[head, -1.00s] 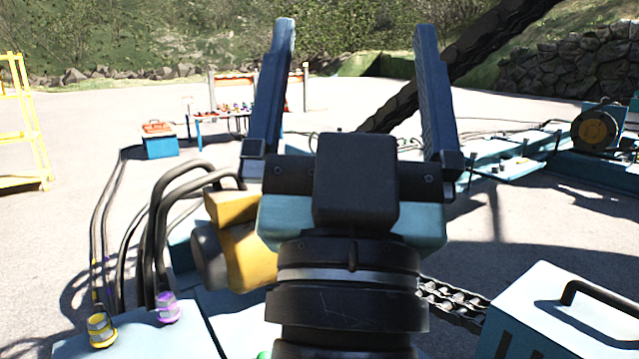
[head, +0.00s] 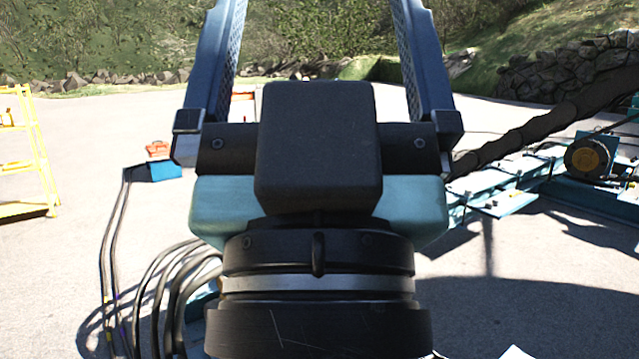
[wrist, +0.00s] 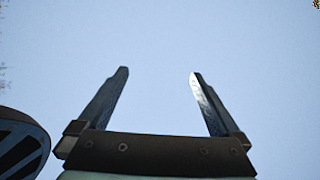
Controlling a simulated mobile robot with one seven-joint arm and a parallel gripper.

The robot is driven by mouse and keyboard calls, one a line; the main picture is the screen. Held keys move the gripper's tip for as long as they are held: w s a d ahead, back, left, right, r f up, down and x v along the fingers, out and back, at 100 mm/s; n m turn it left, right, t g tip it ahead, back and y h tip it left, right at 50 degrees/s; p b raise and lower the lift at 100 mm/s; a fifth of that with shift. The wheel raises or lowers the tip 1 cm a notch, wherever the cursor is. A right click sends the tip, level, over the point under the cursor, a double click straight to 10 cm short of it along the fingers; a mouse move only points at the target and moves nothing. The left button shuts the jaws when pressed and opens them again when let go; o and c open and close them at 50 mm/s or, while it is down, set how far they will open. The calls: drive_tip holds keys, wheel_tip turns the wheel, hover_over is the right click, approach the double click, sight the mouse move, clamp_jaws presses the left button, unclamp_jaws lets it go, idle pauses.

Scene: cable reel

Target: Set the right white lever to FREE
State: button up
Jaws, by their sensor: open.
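My gripper (head: 314,12) fills the middle of the head view, its two fingers pointing up and spread wide apart. In the wrist view my gripper (wrist: 160,74) is open with nothing between the fingers, against plain pale sky. I cannot make out the right white lever or any FREE marking in either view. My gripper and wrist hide much of the middle of the head view.
Teal machinery (head: 517,183) with a dark drum (head: 588,158) stands at the right. A blue box (head: 166,172) and a yellow shelf rack (head: 28,165) are at the left. Black cables (head: 165,285) loop at lower left. Open pavement lies between.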

wheel_tip(320, 180, up, 11)
drive_tip(key=p, duration=0.9)
drive_tip(key=shift+r, duration=0.2)
